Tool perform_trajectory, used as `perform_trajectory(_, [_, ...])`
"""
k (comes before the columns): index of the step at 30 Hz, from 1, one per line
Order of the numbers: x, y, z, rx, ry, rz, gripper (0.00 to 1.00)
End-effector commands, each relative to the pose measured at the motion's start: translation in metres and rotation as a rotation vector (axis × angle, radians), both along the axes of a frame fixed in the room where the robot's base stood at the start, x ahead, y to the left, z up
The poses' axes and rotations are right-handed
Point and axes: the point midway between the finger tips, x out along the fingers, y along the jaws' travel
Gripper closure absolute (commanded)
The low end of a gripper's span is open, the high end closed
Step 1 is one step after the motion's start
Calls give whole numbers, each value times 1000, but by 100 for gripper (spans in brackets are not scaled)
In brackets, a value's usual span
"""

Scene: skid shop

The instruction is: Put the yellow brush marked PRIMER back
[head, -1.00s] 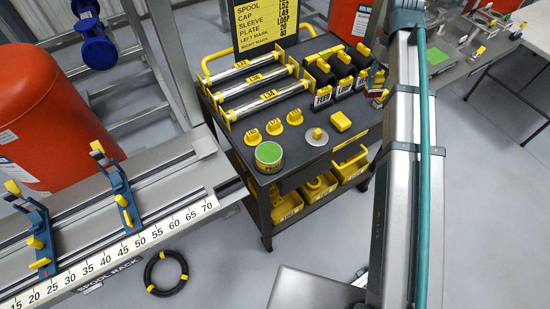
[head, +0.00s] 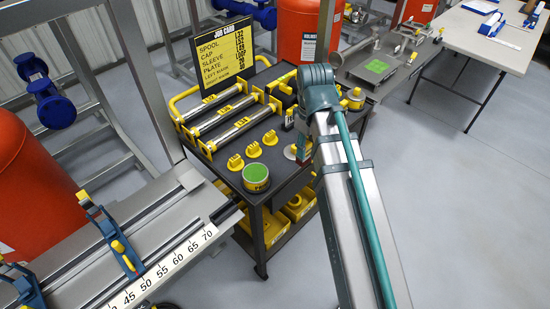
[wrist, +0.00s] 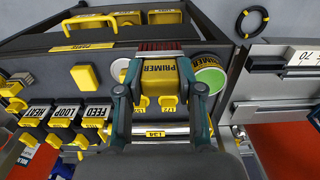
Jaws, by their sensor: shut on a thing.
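The yellow brush (wrist: 158,68) marked PRIMER is between the fingers of my gripper (wrist: 159,88) in the wrist view. My gripper is shut on it, and its reddish-brown bristles point toward the top of the picture. A round can with a green top and a PRIMER label (wrist: 209,77) is just right of the gripper in the wrist view. In the head view the can (head: 257,178) stands on the cart's front corner. My arm hides most of the gripper and brush there. I cannot tell the brush's height above the cart.
The dark cart (head: 229,172) also carries silver spools (head: 230,125), yellow numbered pieces (head: 253,150) and black blocks marked FEED, LOOP and HEAT (wrist: 95,115). A job card board (head: 222,55) stands behind them.

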Motion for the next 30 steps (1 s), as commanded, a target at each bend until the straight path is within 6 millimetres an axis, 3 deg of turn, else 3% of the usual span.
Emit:
perform_trajectory(6, [36, 40, -19, -1, 4, 2, 100])
perform_trajectory(12, [54, 63, -50, -1, 4, -1, 100])
perform_trajectory(18, [65, 76, -72, 0, 1, -2, 100])
perform_trajectory(30, [72, 84, -97, -1, 2, -3, 100])
